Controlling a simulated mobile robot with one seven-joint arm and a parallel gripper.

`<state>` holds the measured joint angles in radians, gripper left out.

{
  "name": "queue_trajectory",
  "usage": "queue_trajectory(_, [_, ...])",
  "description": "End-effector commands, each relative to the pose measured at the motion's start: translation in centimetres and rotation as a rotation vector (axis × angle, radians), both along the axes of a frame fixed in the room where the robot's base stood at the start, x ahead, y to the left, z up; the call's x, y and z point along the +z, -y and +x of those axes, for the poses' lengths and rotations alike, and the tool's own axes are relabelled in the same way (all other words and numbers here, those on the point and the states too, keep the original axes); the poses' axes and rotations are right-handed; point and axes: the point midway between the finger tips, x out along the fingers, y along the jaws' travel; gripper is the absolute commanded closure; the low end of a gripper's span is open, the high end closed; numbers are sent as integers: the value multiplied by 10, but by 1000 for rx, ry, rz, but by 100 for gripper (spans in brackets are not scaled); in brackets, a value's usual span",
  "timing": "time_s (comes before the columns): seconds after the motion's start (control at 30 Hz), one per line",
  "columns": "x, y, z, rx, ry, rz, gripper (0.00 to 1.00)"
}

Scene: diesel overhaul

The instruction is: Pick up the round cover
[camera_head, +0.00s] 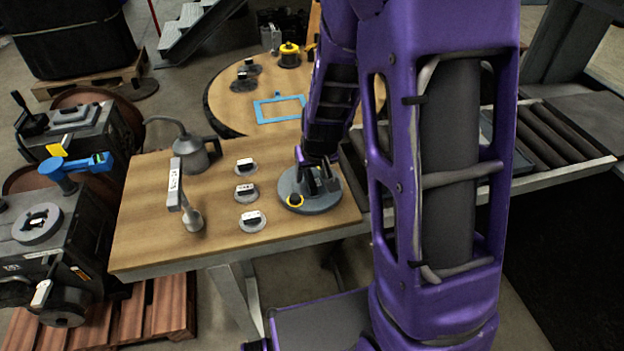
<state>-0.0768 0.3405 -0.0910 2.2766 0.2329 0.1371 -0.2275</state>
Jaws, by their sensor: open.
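A wide grey disc (318,206), which looks like the round cover, lies flat near the right end of the rectangular wooden table. A small yellow-ringed part sits at its front left. My gripper (319,186) is open and pointing down, low over the disc. Its fingers hide part of the disc's middle, and I cannot tell whether they touch it. Three smaller round pieces with pale labelled tops stand in a row to its left: a back one (244,171), a middle one (246,197) and a front one (253,225).
A grey oil can (199,153) and an upright labelled tool (190,219) stand at the table's left. A round table (229,112) behind holds a blue frame (279,98) and a yellow-topped part (289,52). Rollers (545,135) lie at right; machines (65,245) stand at left.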

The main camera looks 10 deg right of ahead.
Motion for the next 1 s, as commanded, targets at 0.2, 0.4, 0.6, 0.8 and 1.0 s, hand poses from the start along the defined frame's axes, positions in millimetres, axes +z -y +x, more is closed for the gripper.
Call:
queue_trajectory(0.2, [-8,-2,-2,0,1,0,43])
queue_trajectory(0.4, [-8,-2,-2,0,1,0,53])
queue_trajectory(0.6, [-7,-2,-2,0,1,0,89])
queue_trajectory(0.8, [-7,-2,-2,0,1,0,100])
queue_trajectory(1.0, [-7,-2,-2,0,1,0,100])
